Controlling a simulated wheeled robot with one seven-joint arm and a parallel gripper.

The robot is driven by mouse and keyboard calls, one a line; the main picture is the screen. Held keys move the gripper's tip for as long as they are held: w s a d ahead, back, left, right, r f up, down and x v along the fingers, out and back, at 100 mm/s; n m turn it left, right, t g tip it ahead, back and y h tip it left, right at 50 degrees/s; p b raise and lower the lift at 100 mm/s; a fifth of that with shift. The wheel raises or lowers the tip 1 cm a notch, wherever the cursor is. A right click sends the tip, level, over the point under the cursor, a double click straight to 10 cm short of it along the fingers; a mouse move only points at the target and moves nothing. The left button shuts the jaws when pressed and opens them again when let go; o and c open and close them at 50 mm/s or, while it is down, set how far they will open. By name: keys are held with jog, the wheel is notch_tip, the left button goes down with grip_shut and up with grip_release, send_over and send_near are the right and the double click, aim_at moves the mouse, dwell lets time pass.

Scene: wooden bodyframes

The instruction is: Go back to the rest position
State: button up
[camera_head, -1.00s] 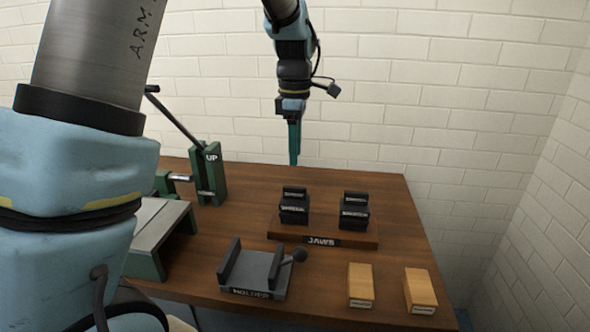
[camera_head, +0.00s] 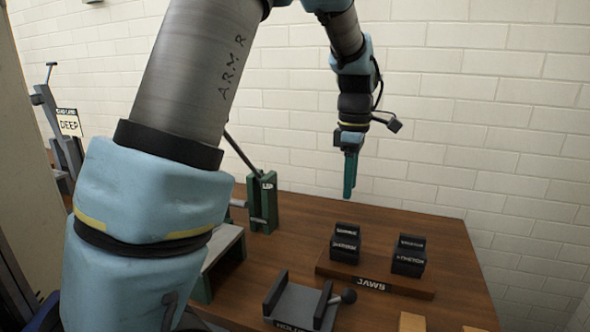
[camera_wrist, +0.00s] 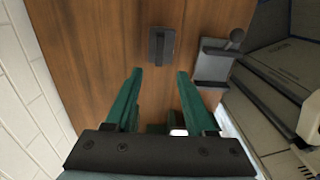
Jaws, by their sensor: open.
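My gripper (camera_head: 349,192) hangs with its teal fingers pointing down, above the back of the wooden table and behind the JAWS board. In the wrist view my gripper (camera_wrist: 159,74) has its two green fingers well apart, with nothing held between them. The fingers appear clear of the table. Below and beyond the tips lies a dark block (camera_wrist: 161,46) on wood.
The JAWS board (camera_head: 340,271) carries black blocks (camera_head: 345,243) and (camera_head: 408,256). The grey holder (camera_head: 296,304) with a ball knob stands in front. A green lever device (camera_head: 262,205) stands left. Two pale wooden blocks are cut off at the bottom.

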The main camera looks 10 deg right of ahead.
jog(key=s+a+f+m, duration=0.2)
jog(key=a+m, duration=0.2)
jog(key=a, duration=0.5)
jog(key=s+a+f+m+t, duration=0.1)
jog(key=s+a+f+m, duration=0.1)
jog(key=a, duration=0.8)
jog(key=s+a+f+m, duration=0.3)
jog(key=s+a+m, duration=0.1)
jog(key=a+m, duration=0.3)
jog(key=shift+a+t, duration=0.3)
jog(key=shift+a, duration=0.95)
